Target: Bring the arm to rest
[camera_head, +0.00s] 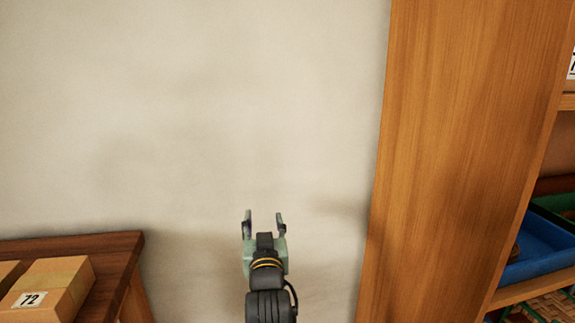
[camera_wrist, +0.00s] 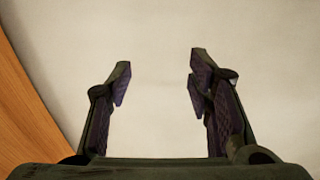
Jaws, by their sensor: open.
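My gripper (camera_head: 264,222) is in the lower middle of the head view, at the end of my dark arm, in front of a pale wall. Its two fingers point up in the picture and stand apart. In the wrist view my gripper (camera_wrist: 159,80) is open, with nothing between its dark finger pads. Only the pale wall shows behind them.
A wooden shelf unit (camera_head: 455,120) stands to the right, holding a blue bin (camera_head: 540,245). Its wood also shows at the left of the wrist view (camera_wrist: 25,110). A wooden table (camera_head: 85,245) at the lower left bears a box marked 72 (camera_head: 55,282). The pale wall (camera_head: 190,110) between is bare.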

